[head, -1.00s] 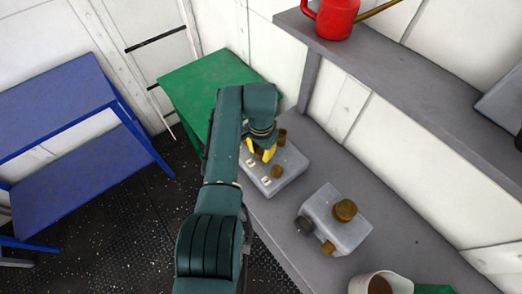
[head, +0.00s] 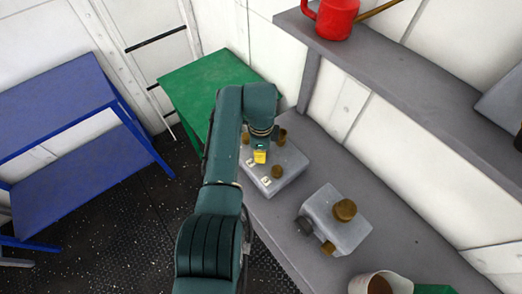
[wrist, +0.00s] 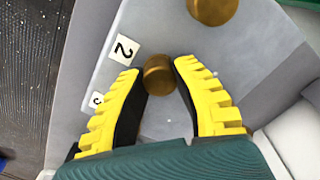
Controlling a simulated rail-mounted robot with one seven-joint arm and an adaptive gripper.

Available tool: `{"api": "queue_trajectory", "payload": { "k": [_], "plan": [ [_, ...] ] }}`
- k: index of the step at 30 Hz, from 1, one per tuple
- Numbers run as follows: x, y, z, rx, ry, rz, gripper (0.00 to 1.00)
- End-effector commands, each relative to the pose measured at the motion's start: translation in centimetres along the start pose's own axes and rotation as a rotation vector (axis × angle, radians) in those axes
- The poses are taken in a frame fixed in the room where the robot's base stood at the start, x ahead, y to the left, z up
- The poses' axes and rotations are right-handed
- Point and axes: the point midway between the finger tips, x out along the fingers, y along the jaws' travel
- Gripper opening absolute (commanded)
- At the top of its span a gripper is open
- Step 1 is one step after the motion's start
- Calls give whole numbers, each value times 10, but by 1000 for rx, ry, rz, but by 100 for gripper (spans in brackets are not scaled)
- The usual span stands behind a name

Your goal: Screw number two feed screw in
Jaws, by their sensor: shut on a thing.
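The number two feed screw is a brass knob (wrist: 158,75) beside the white label "2" (wrist: 123,49) on a grey box (head: 289,177). My gripper (head: 260,157) is over this box in the head view, its yellow fingers pointing down. In the wrist view my gripper (wrist: 160,88) is shut on the number two screw, with one finger on each side. The screw's shaft and its hole are hidden, so I cannot tell how deep it sits.
A second grey box with a brass knob (head: 345,209) is to the right on the bench. A shelf (head: 410,82) with a red can (head: 335,17) runs above.

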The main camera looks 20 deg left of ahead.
Motion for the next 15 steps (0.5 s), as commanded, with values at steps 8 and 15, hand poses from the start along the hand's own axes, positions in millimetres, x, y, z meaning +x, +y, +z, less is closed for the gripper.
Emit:
{"api": "queue_trajectory", "payload": {
  "k": [8, 15],
  "plan": [
    [-4, -1, -1, 258, 2, -4, 0],
    [-4, -1, -1, 445, 2, -4, 0]
  ]
}}
